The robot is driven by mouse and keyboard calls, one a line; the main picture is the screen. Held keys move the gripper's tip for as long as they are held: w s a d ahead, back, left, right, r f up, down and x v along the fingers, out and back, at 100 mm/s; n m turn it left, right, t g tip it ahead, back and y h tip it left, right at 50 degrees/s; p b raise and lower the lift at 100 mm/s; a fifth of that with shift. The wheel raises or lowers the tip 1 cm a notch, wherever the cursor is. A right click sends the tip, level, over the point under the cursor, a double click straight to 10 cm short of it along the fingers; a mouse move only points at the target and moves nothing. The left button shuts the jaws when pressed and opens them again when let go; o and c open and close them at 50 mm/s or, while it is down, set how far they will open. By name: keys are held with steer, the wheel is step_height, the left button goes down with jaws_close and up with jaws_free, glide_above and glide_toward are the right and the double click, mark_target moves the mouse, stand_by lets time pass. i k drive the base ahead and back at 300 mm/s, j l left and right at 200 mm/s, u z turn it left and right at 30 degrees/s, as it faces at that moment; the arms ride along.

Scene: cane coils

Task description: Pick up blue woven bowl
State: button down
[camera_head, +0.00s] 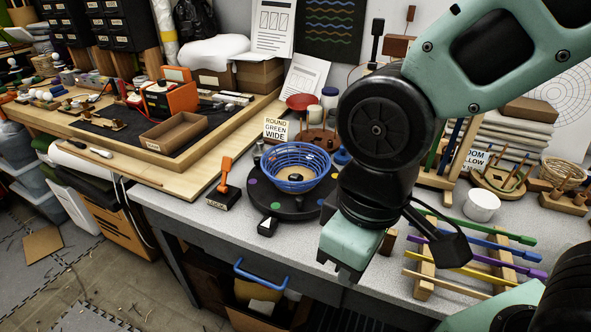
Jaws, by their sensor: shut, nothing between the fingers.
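The blue woven bowl (294,166) sits upright on a round black turntable (262,198) on the grey worktop. Its sides are open woven strands, and a tan patch shows at its bottom. My gripper (345,276) is to the right of the bowl and nearer the camera, apart from it, pointing down near the worktop's front edge. The gripper's fingers are short in view and look closed, with nothing held. My arm hides part of the worktop behind and right of the bowl.
An orange-handled tool on a black base (224,186) stands left of the turntable. A sign reading "ROUND GREEN WIDE" (277,129) stands behind the bowl. Right of my gripper are a white cup (481,206) and a wooden rack with coloured rods (425,272). A wooden bench fills the left.

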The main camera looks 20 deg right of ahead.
mark_target(279, 179)
steer(key=i+j+u, duration=0.1)
steer(key=i+j, duration=0.15)
steer(key=j, duration=0.2)
steer(key=i+j+u, duration=0.1)
steer(key=i+j, duration=0.15)
steer(key=j, duration=0.2)
steer(key=i+j+u, duration=0.1)
steer(key=i+j, duration=0.15)
steer(key=j, duration=0.2)
